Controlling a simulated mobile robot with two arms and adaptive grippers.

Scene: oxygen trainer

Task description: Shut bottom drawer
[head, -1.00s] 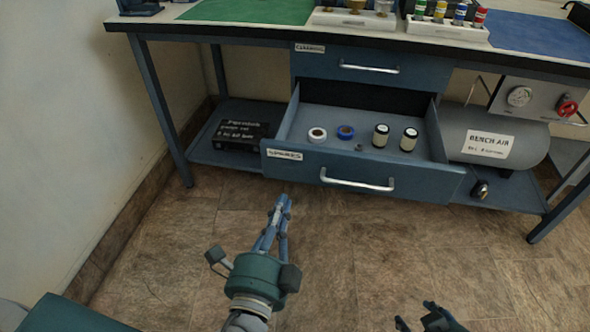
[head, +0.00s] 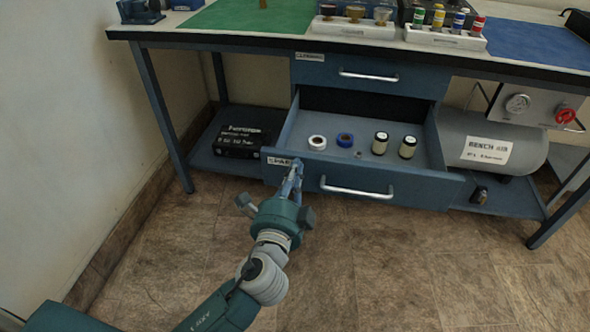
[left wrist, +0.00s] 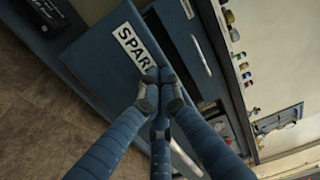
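The bottom drawer (head: 425,192), blue with a "SPARES" label and a silver handle (head: 357,190), is pulled open under the bench. My left gripper (head: 294,176) is at the left part of its front panel, left of the handle and partly covering the label. In the left wrist view, the fingertips (left wrist: 160,97) are drawn together with nothing between them, close to the drawer front (left wrist: 95,62) beside the label (left wrist: 133,47). I cannot tell whether they touch the panel. My right gripper is out of view.
The open drawer holds a white roll (head: 317,142), a blue roll (head: 345,140) and two dark-lidded jars (head: 380,143). The upper drawer (head: 320,72) is shut. A black case (head: 238,140) and a grey air tank (head: 520,143) flank the drawer. The floor in front is clear.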

